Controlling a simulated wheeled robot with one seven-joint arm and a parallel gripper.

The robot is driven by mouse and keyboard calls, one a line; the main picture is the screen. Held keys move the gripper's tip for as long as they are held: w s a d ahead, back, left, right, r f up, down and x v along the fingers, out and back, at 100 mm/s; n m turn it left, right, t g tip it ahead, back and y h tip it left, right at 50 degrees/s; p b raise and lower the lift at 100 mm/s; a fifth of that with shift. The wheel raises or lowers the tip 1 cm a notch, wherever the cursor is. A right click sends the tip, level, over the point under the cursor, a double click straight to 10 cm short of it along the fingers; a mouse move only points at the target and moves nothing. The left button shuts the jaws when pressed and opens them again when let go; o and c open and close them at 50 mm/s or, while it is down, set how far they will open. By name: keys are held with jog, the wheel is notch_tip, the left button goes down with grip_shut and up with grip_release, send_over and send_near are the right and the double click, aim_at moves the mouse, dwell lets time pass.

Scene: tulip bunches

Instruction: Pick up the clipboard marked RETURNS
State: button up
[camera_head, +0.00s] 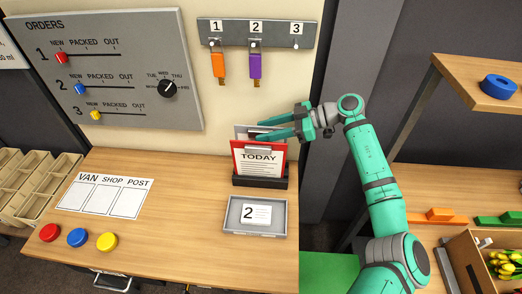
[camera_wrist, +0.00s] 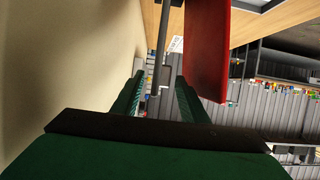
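A red clipboard with a sheet reading TODAY (camera_head: 258,164) stands upright at the front of a dark rack (camera_head: 260,182). Behind it stands a grey clipboard (camera_head: 241,130), mostly hidden; no RETURNS marking is readable. My gripper (camera_head: 264,129) reaches in from the right at the clipboards' top, with its fingers apart. In the wrist view, the grey clipboard (camera_wrist: 160,45) shows edge-on as a thin strip between the open fingers (camera_wrist: 159,98). The red clipboard (camera_wrist: 207,50) is outside them, close to the right finger. I cannot tell whether either finger touches a clipboard.
A grey tray (camera_head: 235,216) with a card marked 2 lies in front of the rack. Orange (camera_head: 218,66) and purple (camera_head: 255,66) tags hang on the hook rail (camera_head: 275,33) above. The wall is close behind; the desk's middle (camera_head: 180,205) is clear.

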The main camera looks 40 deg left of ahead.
jog(key=shift+x, duration=1)
grip_shut()
jog(key=shift+r, duration=0.1)
